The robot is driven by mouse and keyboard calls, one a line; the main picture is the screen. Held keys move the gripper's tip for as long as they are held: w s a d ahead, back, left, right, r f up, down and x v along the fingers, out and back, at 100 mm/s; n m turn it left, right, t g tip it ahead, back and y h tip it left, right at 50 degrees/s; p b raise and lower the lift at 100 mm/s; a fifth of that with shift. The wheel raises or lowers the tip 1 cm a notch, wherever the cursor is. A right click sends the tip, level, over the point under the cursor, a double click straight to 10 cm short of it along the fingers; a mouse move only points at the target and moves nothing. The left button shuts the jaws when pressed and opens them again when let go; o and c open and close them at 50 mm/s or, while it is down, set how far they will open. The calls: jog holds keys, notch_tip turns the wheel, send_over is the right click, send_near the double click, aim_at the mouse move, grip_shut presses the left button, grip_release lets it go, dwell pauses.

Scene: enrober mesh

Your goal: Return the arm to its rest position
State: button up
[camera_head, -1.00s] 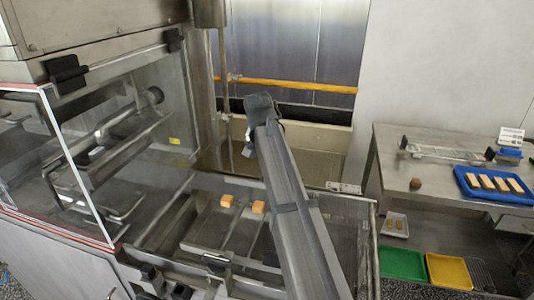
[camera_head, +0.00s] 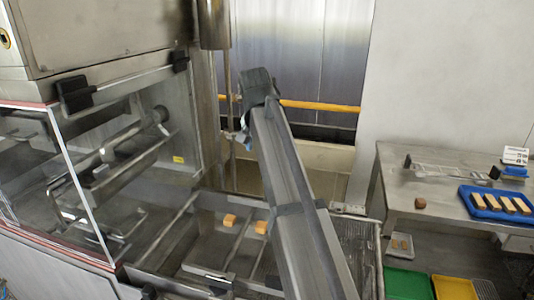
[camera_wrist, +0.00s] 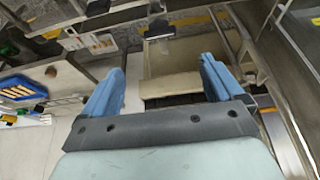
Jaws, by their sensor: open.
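My gripper (camera_wrist: 160,88) shows in the wrist view with its two blue fingers wide apart and nothing between them. In the head view my arm reaches up from the bottom edge, and its dark end with my gripper (camera_head: 243,130) is raised in front of the back wall, above and behind the mesh bed. The fingertips are mostly hidden there. Two orange-brown pieces, a left one (camera_head: 229,221) and a right one (camera_head: 261,227), lie on the machine's bed, apart from my gripper.
The enrober's clear guard (camera_head: 50,185) stands at left, and a vertical post (camera_head: 226,110) rises close to my gripper. At right, a steel table (camera_head: 400,190) holds a blue tray (camera_head: 480,210) with several bars and a brown block (camera_head: 420,203). Green (camera_head: 405,284) and yellow (camera_head: 453,288) trays lie below.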

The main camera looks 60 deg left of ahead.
jog(key=shift+s+d+r, duration=0.1)
jog(key=shift+r, duration=0.15)
dwell(0.4)
